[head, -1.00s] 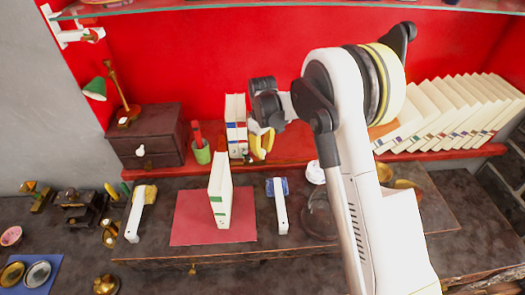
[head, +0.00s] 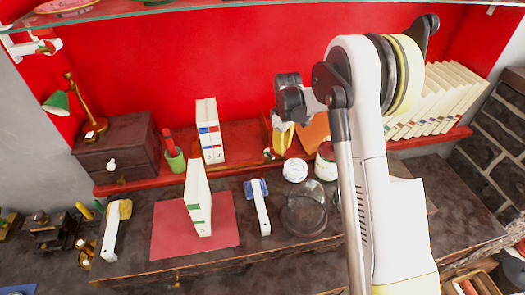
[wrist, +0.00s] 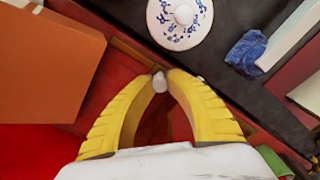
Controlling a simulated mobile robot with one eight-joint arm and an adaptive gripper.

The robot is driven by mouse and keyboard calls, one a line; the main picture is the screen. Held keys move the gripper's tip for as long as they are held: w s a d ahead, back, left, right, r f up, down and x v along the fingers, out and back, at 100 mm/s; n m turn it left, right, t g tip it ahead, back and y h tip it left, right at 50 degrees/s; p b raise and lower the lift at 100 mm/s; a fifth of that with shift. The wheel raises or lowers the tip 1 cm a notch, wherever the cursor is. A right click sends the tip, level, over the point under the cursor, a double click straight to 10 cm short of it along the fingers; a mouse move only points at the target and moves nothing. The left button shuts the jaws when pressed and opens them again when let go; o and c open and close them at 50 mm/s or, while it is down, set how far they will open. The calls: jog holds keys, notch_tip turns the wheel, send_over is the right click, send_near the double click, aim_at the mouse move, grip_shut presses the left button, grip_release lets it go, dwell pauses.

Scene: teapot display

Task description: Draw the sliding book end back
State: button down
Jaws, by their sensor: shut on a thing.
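My gripper (head: 283,142) has yellow fingers and is at the red shelf, right of the upright white books (head: 209,131). In the wrist view my gripper (wrist: 160,76) has its fingertips together around a small pale knob (wrist: 159,84), which I take to be on the sliding book end. Reddish-brown wood shows between and below the fingers; the rest of the book end is mostly hidden. A small brass piece (head: 268,154) sits low, just left of the fingers. A gap of bare shelf lies between it and the books.
An orange block (head: 314,132) stands right of my gripper, also close in the wrist view (wrist: 48,70). A white patterned lidded pot (head: 295,171) and a jar (head: 326,163) stand in front. Leaning white books (head: 440,100) fill the shelf's right side. A green cup (head: 175,160) is at left.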

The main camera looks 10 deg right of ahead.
jog(key=shift+d, duration=2.25)
jog(key=c, duration=1.6)
grip_release()
jog(key=shift+o, duration=0.2)
notch_tip(320, 180, up, 12)
